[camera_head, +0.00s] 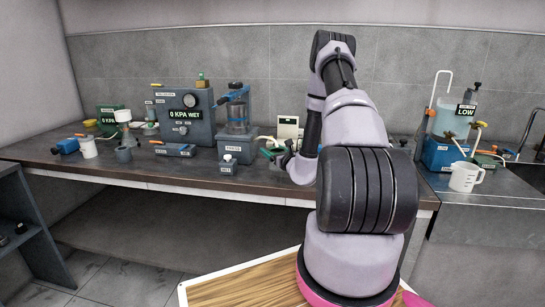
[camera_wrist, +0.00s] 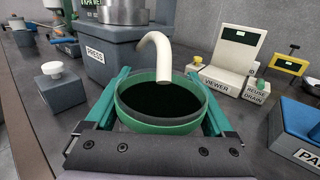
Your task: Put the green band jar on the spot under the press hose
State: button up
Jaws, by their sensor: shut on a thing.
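The green band jar (camera_wrist: 158,124) is held upright between the two teal fingers of my gripper (camera_wrist: 160,76) in the wrist view. The jar is open at the top and its inside is dark. The pale curved press hose (camera_wrist: 158,55) bends down, and its end appears over the far part of the jar's mouth. The gap between hose and jar cannot be judged. The jar's base and the spot beneath are hidden. In the head view my gripper (camera_head: 283,156) is over the bench, mostly hidden by my arm.
The press base (camera_wrist: 105,53) stands behind, left of the jar. A small grey block with a white knob (camera_wrist: 61,86) is at left. The viewer (camera_wrist: 222,80) and the "reuse or drain" box (camera_wrist: 262,93) stand at right. Bare bench (camera_wrist: 40,125) shows at left.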

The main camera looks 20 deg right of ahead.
jog(key=shift+f, duration=1)
jog(key=shift+f, duration=0.1)
jog(key=o, duration=1.2)
jog(key=shift+o, duration=0.2)
